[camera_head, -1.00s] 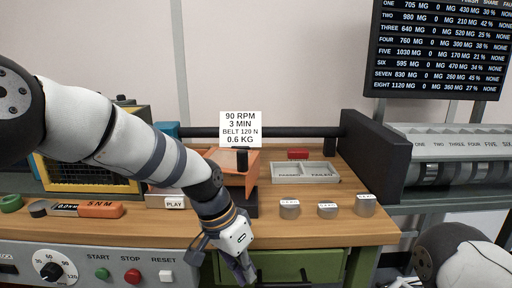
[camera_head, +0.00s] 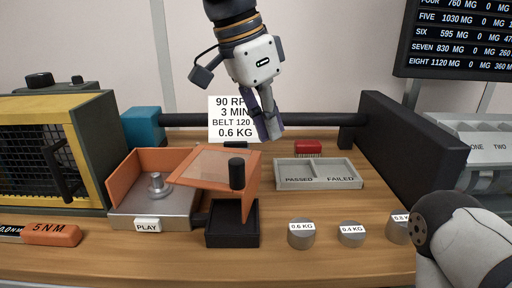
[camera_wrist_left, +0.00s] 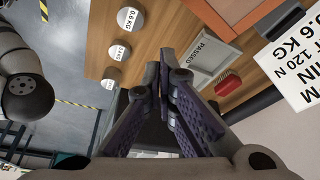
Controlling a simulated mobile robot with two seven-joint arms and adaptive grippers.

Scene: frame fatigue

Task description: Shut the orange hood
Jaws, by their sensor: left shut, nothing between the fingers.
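The orange hood (camera_head: 216,166) has a see-through top and a black knob (camera_head: 237,174). It stands open, swung to the right off the metal chamber (camera_head: 155,208) and partly over a black open box (camera_head: 232,232). A bolt-like metal post shows in the uncovered chamber. My left gripper (camera_head: 268,130) hangs in the air behind and to the right of the hood, apart from it, in front of the 0.6 KG sign. Its fingers are shut and empty; they also show in the left wrist view (camera_wrist_left: 166,78). Part of my right arm shows at the lower right, its gripper out of view.
A grey PASSED/FAILED tray (camera_head: 318,183) and a red block (camera_head: 308,148) lie right of the hood. Several labelled weights (camera_head: 301,234) stand near the front edge. A black bar (camera_head: 190,119) runs behind.

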